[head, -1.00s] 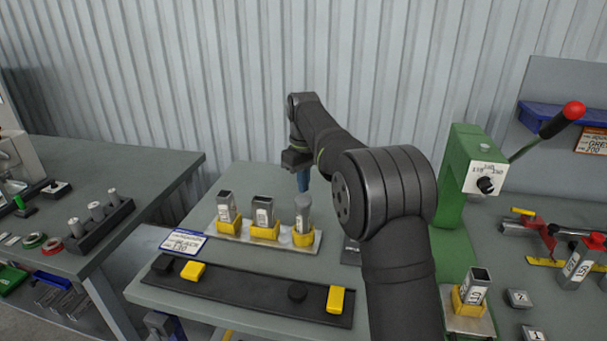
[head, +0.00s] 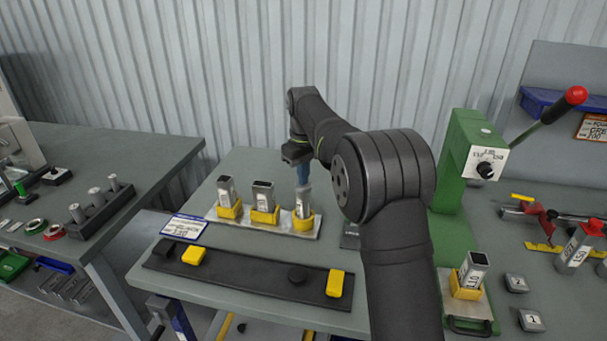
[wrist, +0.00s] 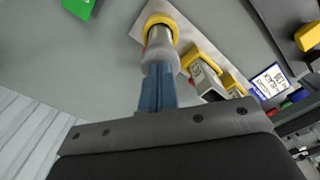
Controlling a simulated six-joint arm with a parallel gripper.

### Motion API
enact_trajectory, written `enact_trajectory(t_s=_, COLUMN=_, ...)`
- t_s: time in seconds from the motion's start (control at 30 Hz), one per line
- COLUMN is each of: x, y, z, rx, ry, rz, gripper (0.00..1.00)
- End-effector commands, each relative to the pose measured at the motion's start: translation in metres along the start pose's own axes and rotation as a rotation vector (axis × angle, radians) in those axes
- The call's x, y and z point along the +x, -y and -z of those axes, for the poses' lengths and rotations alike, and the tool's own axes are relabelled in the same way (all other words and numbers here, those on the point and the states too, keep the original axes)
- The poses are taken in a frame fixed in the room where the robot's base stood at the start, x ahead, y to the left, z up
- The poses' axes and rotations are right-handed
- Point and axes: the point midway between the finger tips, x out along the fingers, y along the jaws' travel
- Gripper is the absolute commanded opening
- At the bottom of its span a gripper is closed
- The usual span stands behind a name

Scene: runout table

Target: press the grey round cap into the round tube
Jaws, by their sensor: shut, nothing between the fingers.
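The round tube (head: 304,207) stands upright in the right-hand yellow holder on a metal plate (head: 236,225). In the wrist view the tube (wrist: 160,35) has the wider grey round cap (wrist: 159,57) at its upper end. How deep the cap sits cannot be told. My gripper (head: 303,182) points down over the tube, its blue fingers shut together with nothing between them. In the wrist view the fingertips (wrist: 158,70) overlap the cap's near edge and look to be at or just over it; contact is not certain.
Two square tubes (head: 226,190) (head: 263,196) stand in yellow holders left of the round one. A dark strip (head: 235,272) with yellow blocks and a black round piece lies in front. A green press (head: 465,155) with a red-knobbed lever stands at right.

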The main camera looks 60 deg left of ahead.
Motion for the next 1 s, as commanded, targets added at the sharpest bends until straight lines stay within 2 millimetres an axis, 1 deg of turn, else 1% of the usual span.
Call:
enact_trajectory(t_s=0.07, x=0.003, y=0.0, z=0.0, rx=0.0, ry=0.002, rz=0.001, gripper=0.0)
enact_trajectory(t_s=0.47, x=0.002, y=0.0, z=0.0, rx=0.0, ry=0.004, rz=0.002, gripper=0.0)
enact_trajectory(t_s=0.57, x=-0.006, y=0.0, z=0.0, rx=0.0, ry=0.003, rz=0.002, gripper=0.0)
enact_trajectory(t_s=1.0, x=-0.052, y=0.0, z=0.0, rx=0.0, ry=0.0, rz=0.0, gripper=0.0)
